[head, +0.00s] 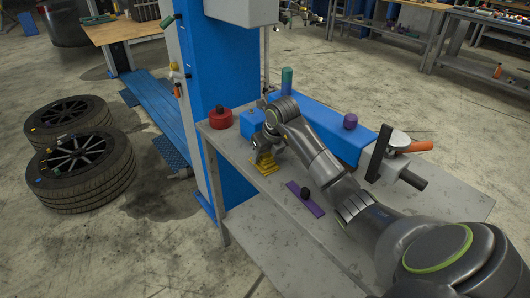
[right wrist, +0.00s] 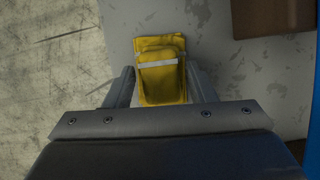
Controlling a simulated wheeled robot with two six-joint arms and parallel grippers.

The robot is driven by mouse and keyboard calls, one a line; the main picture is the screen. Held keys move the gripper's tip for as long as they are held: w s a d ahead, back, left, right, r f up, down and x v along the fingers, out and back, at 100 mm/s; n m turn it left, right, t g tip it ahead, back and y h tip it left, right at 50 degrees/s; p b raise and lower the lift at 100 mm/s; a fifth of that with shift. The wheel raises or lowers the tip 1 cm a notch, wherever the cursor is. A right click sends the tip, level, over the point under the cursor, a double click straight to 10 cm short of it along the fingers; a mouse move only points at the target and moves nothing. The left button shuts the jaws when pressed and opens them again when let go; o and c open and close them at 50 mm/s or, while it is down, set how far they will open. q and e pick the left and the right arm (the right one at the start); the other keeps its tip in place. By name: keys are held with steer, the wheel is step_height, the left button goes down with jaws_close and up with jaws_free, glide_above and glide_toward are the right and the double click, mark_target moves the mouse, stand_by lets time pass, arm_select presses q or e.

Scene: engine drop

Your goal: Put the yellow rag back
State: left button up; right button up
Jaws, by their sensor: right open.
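The yellow rag (head: 265,163) lies folded on the grey metal bench (head: 262,205), near the bench's left edge. In the right wrist view the rag (right wrist: 161,70) has a pale stripe across it and sits between the two fingers. My right gripper (head: 265,152) is over the rag, pointing down. The right wrist view shows its fingers (right wrist: 160,88) apart, one on each side of the rag. I cannot tell whether they touch it. My left gripper is in neither view.
A red round container (head: 220,118) stands at the bench's left corner. A blue beam (head: 325,122) lies behind my arm, with a teal cylinder (head: 287,80) by it. A purple strip (head: 305,200) lies in front. A blue post (head: 222,60) rises behind the bench. Stacked tyres (head: 85,170) stand left.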

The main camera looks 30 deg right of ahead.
steer(key=p+v, duration=1.1)
steer(key=v, duration=0.6)
steer(key=shift+a, duration=0.2)
